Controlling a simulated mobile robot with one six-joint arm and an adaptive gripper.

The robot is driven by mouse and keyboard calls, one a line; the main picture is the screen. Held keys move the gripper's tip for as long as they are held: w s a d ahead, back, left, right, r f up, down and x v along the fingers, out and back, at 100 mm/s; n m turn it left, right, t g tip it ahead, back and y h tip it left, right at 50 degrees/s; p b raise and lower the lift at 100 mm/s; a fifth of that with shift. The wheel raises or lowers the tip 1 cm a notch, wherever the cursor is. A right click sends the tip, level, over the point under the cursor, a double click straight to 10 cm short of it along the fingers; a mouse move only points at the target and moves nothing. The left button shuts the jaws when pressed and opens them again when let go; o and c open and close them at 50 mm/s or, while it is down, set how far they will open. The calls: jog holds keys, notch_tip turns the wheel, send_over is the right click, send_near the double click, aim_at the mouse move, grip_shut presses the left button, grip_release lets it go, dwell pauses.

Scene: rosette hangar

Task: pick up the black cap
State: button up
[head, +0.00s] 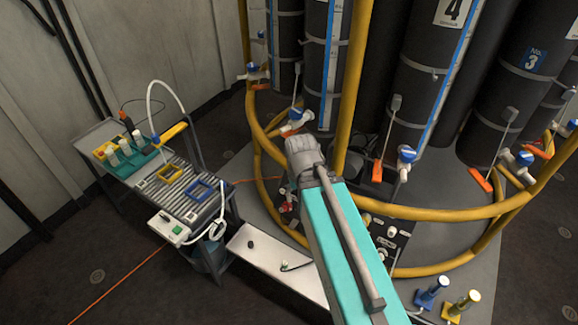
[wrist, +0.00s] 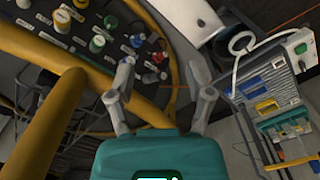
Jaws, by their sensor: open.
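A small dark round piece, which looks like the black cap (head: 250,244), lies on the white bench top (head: 262,258) in the head view. A small dark spot on the white surface (wrist: 186,12) at the top of the wrist view may be the same piece; I cannot tell for sure. My gripper (wrist: 167,80) is open with nothing between its fingers, and it is apart from the cap. In the head view my teal arm reaches past the bench's right side and largely hides the gripper.
A yellow ring rail (head: 440,212) and tall black cylinders (head: 425,75) stand close behind my arm. A panel with coloured fittings (wrist: 105,35) lies inside the rail. A cart (head: 185,185) with tools stands left. Blue and yellow pieces (head: 461,305) stand at lower right.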

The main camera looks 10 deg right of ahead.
jog(key=shift+o, duration=0.7)
jog(key=n+b, duration=1.9)
jog(key=b, duration=2)
send_over(250, 243)
notch_tip(250, 243, down, 39)
jog(key=shift+s, duration=0.1)
jog(key=shift+f, duration=0.15)
notch_tip(250, 243, down, 8)
jog(key=b, duration=0.8)
jog(key=shift+f+b, duration=0.25)
jog(key=shift+b, duration=0.15)
